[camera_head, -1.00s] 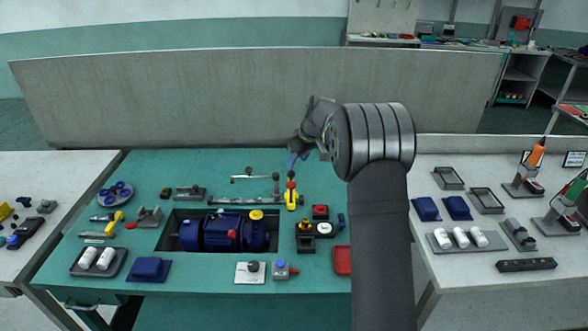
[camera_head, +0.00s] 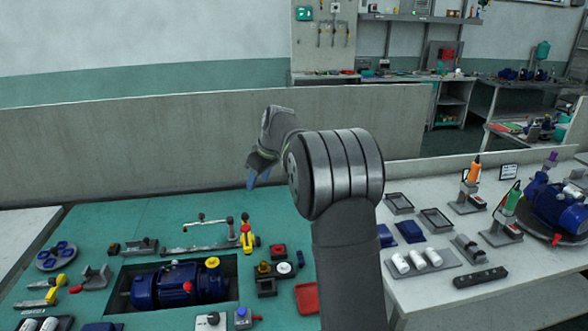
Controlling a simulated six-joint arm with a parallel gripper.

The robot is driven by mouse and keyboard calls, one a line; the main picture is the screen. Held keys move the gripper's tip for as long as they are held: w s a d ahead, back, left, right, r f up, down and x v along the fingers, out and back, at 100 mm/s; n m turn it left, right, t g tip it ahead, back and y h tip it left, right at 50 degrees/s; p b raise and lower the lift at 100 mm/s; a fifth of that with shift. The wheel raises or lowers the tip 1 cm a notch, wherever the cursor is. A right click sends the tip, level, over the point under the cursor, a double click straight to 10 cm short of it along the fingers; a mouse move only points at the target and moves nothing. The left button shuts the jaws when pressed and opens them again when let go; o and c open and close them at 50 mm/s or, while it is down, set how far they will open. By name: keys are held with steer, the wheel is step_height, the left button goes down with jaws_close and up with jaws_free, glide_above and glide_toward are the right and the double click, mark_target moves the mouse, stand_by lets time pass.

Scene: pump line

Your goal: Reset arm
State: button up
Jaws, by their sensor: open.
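My arm rises from the bottom of the view, with its large dark ribbed joint in front of the grey back panel. My gripper (camera_head: 252,181) is at the left end of the arm, pointing down and left above the far part of the teal bench (camera_head: 130,222). It is small in the view and partly hidden by the wrist. I see nothing held in it. The blue pump (camera_head: 178,286) lies in the dark recess of the bench, below and left of my gripper and apart from it.
A yellow clamp (camera_head: 246,236) stands upright below my gripper. A red tray (camera_head: 307,298) lies close left of my arm. The grey panel (camera_head: 120,148) runs behind the bench. The white table (camera_head: 520,260) at right holds trays, white cylinders and screwdrivers in stands.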

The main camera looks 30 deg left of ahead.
mark_target(246, 213)
steer(key=x, duration=1.7)
steer(key=shift+s+a+f, duration=0.15)
steer(key=shift+a, duration=0.05)
steer(key=v, duration=1.7)
steer(key=x, duration=1.7)
steer(key=shift+f, duration=0.2)
steer(key=s+a, duration=0.7)
steer(key=s+d+r+n, duration=0.2)
steer(key=d+r, duration=0.3)
steer(key=r, duration=0.5)
steer(key=s+d+r+n, duration=0.2)
steer(key=d+r+n, duration=0.2)
steer(key=r, duration=0.7)
steer(key=shift+s+d+n+t, duration=0.3)
steer(key=shift+d+t, duration=0.1)
steer(key=shift+d, duration=0.65)
